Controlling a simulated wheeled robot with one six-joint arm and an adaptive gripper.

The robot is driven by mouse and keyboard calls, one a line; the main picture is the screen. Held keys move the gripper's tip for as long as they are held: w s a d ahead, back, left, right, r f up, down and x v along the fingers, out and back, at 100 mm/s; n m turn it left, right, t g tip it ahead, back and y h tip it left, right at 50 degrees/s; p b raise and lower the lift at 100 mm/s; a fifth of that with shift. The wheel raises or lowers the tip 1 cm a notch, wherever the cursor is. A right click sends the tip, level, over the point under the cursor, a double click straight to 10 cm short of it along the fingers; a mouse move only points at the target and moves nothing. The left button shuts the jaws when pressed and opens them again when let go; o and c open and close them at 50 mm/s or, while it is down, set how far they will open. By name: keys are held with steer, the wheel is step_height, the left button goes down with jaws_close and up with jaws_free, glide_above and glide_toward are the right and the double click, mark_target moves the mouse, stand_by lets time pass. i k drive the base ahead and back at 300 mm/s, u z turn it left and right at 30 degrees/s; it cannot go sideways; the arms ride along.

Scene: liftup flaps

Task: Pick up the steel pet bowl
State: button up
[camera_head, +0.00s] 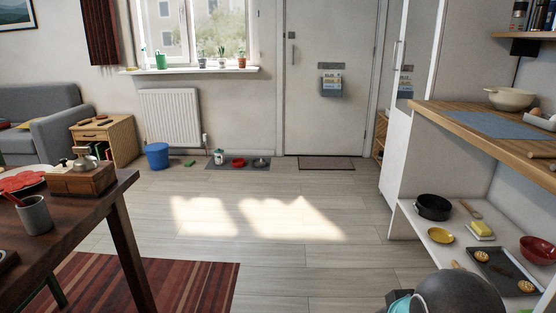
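A small steel-grey bowl (261,162), which looks like the steel pet bowl, sits on a dark grey mat (224,167) on the floor by the far wall, left of the door. A red bowl (238,162) is to its left on the same mat, and a white canister with a dark green top (218,157) is further left. The steel bowl is small at this distance, so its inside is hard to make out. My gripper is not in view. A dark rounded part at the bottom right edge appears to be part of my arm, far from the bowl.
A dark wooden table (122,183) stands at the left over a striped rug (180,285). A counter with a low shelf (408,213) is on the right. A blue bucket (157,156) and doormat (326,163) flank the bowl's mat. The middle floor is clear.

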mark_target(256, 162)
steer(key=i, duration=6.2)
steer(key=u, duration=2.2)
